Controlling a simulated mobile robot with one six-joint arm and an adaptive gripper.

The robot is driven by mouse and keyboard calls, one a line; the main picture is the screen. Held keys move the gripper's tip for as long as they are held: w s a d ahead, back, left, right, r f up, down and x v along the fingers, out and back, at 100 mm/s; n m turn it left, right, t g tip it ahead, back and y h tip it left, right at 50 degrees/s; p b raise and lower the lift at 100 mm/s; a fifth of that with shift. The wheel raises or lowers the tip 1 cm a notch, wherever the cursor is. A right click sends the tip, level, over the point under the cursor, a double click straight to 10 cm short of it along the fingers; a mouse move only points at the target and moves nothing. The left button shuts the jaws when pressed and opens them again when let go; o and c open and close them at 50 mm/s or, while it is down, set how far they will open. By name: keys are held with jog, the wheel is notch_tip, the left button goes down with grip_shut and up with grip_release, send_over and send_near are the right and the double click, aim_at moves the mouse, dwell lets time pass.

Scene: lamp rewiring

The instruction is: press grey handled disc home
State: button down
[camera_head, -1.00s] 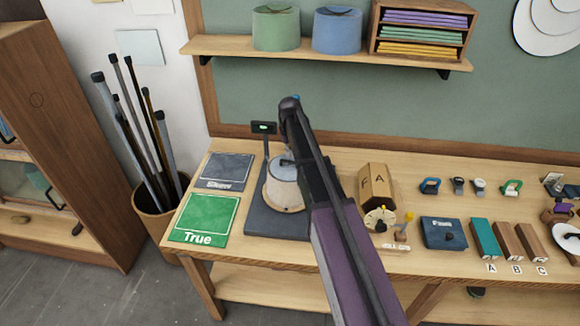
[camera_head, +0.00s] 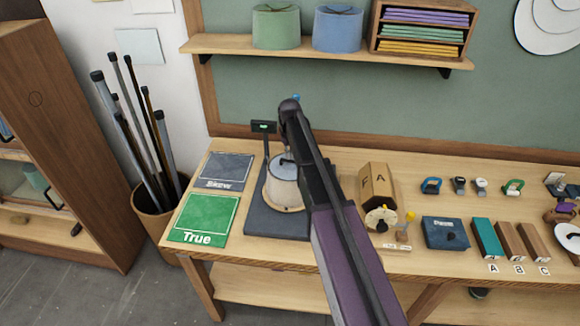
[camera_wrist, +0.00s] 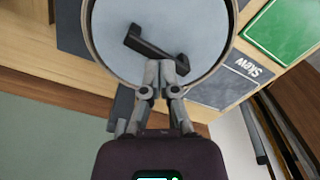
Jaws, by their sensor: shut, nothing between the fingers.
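The grey disc (camera_wrist: 110,35) with a black bar handle (camera_wrist: 155,45) lies in the top of a round, pale drum with a light wooden rim (camera_wrist: 88,40). In the head view the drum (camera_head: 284,193) stands on a dark base plate (camera_head: 262,220), and my arm partly covers the disc. My gripper (camera_wrist: 167,66) is shut and empty, its fingertips over the disc close to one end of the handle. I cannot tell whether the fingertips touch the disc or handle. The disc's seating depth is unclear.
A green "True" mat (camera_head: 203,219) and a grey "Skew" mat (camera_head: 226,171) lie left of the base. A small black display (camera_head: 264,126) stands behind the drum. A wooden box with a dial (camera_head: 375,190) stands to the right. A shelf (camera_head: 330,54) hangs above.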

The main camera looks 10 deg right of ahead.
jog(key=shift+f+b, duration=0.6)
jog(key=shift+f, duration=0.05)
jog(key=shift+s, duration=0.15)
dwell(1.4)
jog(key=shift+r, duration=0.1)
jog(key=shift+r+p, duration=3.4)
jog(key=shift+p, duration=0.1)
jog(key=s+f+b, duration=0.4)
jog(key=s, duration=0.5)
jog(key=s+f+m+b, duration=0.1)
jog(key=s+f+b, duration=0.4)
jog(key=s, duration=0.5)
jog(key=s+f+m+b, duration=0.1)
jog(key=s+f+b, duration=0.4)
jog(key=s, duration=0.4)
jog(key=shift+s+d+f, duration=0.2)
jog(key=shift+s+f, duration=0.05)
jog(key=shift+s, duration=0.15)
jog(key=shift+d, duration=0.15)
